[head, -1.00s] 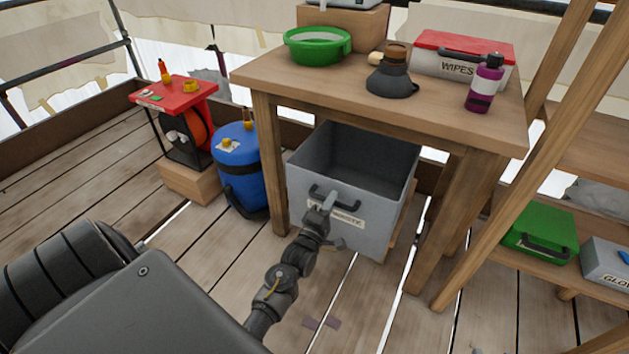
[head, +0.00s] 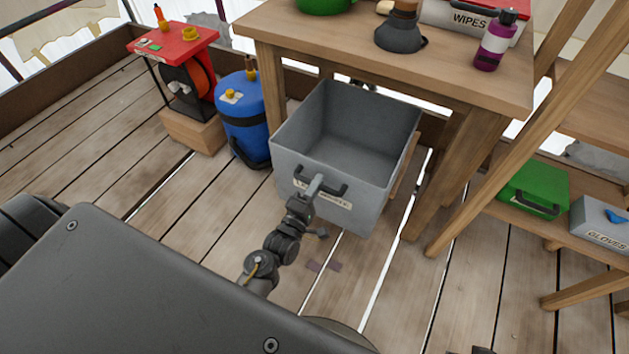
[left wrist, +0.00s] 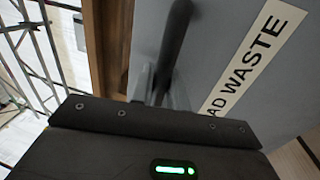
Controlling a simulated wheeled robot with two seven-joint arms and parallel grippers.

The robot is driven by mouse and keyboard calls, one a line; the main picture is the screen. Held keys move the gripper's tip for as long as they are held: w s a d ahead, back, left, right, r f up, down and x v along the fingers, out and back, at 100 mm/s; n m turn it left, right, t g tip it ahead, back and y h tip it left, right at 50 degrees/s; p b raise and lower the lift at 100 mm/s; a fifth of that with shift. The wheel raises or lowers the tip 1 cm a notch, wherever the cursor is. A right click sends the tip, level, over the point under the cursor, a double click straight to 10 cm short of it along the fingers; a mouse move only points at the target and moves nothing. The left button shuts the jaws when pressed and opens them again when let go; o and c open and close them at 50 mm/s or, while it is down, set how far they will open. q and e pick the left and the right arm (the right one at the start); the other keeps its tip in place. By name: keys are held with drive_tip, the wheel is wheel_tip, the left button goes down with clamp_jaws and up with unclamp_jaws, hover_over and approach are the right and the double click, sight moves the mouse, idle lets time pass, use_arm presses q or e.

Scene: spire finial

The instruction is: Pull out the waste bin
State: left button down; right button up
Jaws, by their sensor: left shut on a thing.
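The grey open-topped waste bin (head: 345,211) stands partly out from under the wooden table, with its inside empty as far as I can see. A dark bar handle (head: 335,189) and a pale label are on its front face. My left gripper (head: 316,186) is shut on the handle. The left wrist view shows the handle (left wrist: 174,45) running up from the jaws (left wrist: 152,85), beside the label (left wrist: 258,50) reading "AD WASTE".
The wooden table (head: 400,72) stands over the bin's back part, its legs on both sides. A blue drum (head: 240,115) is to the left. Shelves with a green case (head: 533,190) and a gloves box (head: 600,222) are at right. Floor in front is open.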

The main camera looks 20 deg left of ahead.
use_arm(q)
drive_tip(key=c, duration=1.7)
unclamp_jaws()
drive_tip(key=shift+c, duration=0.2)
drive_tip(key=v, duration=1.1)
drive_tip(key=shift+p, duration=0.3)
use_arm(e)
drive_tip(key=shift+s+d+f+g, duration=0.15)
drive_tip(key=shift+f+g, duration=0.15)
drive_tip(key=shift+f, duration=0.25)
use_arm(q)
drive_tip(key=shift+w, duration=0.1)
use_arm(e)
drive_tip(key=shift+r, duration=0.1)
